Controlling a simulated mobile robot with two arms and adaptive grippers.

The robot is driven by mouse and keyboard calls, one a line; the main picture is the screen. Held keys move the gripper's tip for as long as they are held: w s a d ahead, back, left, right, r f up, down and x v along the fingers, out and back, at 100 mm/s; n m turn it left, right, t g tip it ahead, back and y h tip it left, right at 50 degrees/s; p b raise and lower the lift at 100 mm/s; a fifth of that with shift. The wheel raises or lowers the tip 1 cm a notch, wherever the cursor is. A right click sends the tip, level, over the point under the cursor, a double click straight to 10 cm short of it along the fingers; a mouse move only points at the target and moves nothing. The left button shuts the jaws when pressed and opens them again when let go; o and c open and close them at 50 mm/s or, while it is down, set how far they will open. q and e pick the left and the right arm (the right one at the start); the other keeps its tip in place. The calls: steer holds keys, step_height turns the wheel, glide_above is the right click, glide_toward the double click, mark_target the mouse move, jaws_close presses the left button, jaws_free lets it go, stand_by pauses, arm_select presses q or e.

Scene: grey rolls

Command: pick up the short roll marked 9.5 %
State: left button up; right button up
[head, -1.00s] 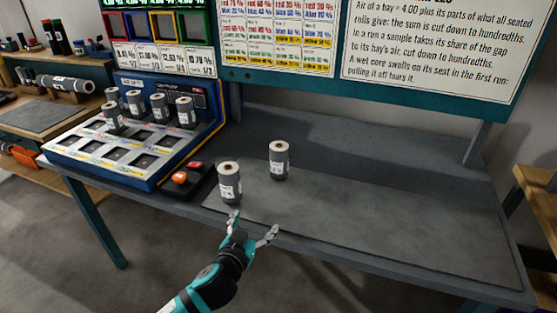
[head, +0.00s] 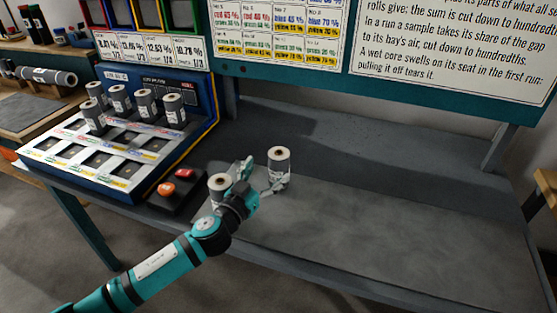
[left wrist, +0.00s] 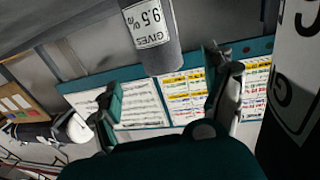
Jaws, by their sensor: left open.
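The roll marked 9.5 % (left wrist: 152,32) is grey with a white label, seen at the top of the left wrist view. It appears to be the right-hand roll (head: 279,163) standing upright on the bench mat in the head view. My left gripper (head: 264,175) is open, its fingers pointing at this roll from the near left. In the left wrist view the roll lies ahead, between the lines of the two fingers. A second roll (head: 218,184) stands left of the gripper, partly hidden by it; a large labelled roll (left wrist: 298,75) fills the right edge of the wrist view. My right gripper is not seen.
A blue rack (head: 125,185) with several grey rolls stands on the left of the bench. A dark box with orange and red buttons (head: 175,190) sits beside it. The grey mat (head: 400,240) is clear to the right. Printed boards hang behind.

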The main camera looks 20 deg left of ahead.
mark_target(274, 163)
arm_select(q)
steer(key=shift+w, duration=0.75)
steer(key=w, duration=0.2)
steer(key=shift+w+d+r+p, duration=0.1)
steer(key=shift+w+d+p, duration=0.2)
steer(key=shift+d+p, duration=0.1)
steer(key=w, duration=0.2)
steer(key=shift+w+d+f, duration=0.1)
steer(key=shift+w+f, duration=0.1)
steer(key=shift+w, duration=0.1)
steer(key=shift+w+d+f, duration=0.1)
steer(key=shift+w, duration=0.25)
steer(key=c, duration=1.4)
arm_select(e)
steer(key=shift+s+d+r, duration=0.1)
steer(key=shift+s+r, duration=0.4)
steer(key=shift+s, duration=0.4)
